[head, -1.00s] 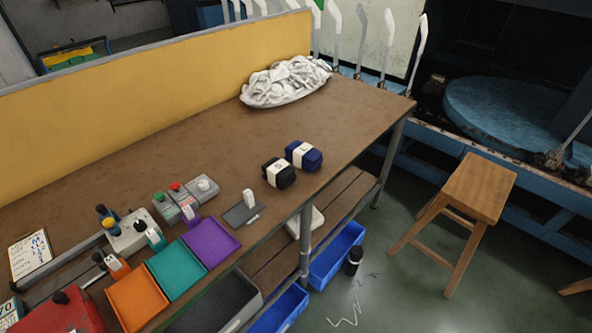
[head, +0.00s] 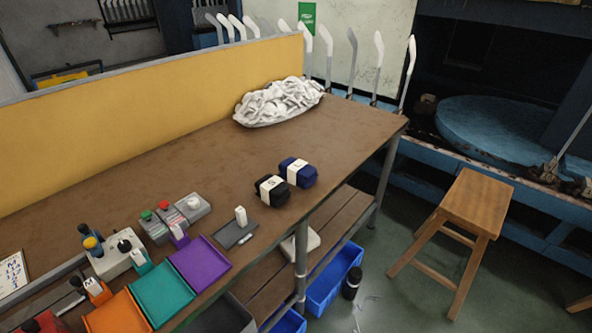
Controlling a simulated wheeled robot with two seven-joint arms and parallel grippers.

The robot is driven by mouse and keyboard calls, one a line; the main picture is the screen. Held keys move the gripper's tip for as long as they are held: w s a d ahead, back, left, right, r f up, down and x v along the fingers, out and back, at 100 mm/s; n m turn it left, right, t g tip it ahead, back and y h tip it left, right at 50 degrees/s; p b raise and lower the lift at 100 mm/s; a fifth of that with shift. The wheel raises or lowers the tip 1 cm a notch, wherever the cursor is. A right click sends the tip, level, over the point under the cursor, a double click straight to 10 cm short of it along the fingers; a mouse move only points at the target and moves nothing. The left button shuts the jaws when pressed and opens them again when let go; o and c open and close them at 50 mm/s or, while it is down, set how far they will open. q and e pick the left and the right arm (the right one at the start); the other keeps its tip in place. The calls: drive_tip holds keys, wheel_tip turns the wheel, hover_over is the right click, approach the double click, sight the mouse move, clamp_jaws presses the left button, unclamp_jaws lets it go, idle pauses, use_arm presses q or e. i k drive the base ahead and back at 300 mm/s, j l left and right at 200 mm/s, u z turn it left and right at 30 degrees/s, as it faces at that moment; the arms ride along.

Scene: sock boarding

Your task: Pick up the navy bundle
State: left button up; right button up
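The navy bundle (head: 307,178) lies on the brown workbench (head: 222,158) near its front edge, right of the middle. It is dark blue with a white band marked with a letter that looks like L. A black bundle (head: 281,194) with a white band marked S lies just left of it and slightly nearer. The two are very close together; I cannot tell whether they touch. Neither of my grippers is in view.
Purple (head: 200,264), teal (head: 163,293) and orange (head: 117,315) trays line the front edge at left. A grey plate with a white piece (head: 241,217) lies left of the bundles. A white heap (head: 279,102) sits at the back. A wooden stool (head: 470,205) stands at right.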

sight(298, 173)
drive_tip(key=i+l+u, duration=0.1)
drive_tip(key=l, duration=0.25)
drive_tip(key=i+l+u, duration=0.1)
drive_tip(key=l, duration=0.3)
drive_tip(key=i+l+u, duration=0.1)
drive_tip(key=l, duration=0.3)
drive_tip(key=i+l, duration=0.15)
drive_tip(key=l, duration=0.25)
drive_tip(key=u, duration=0.05)
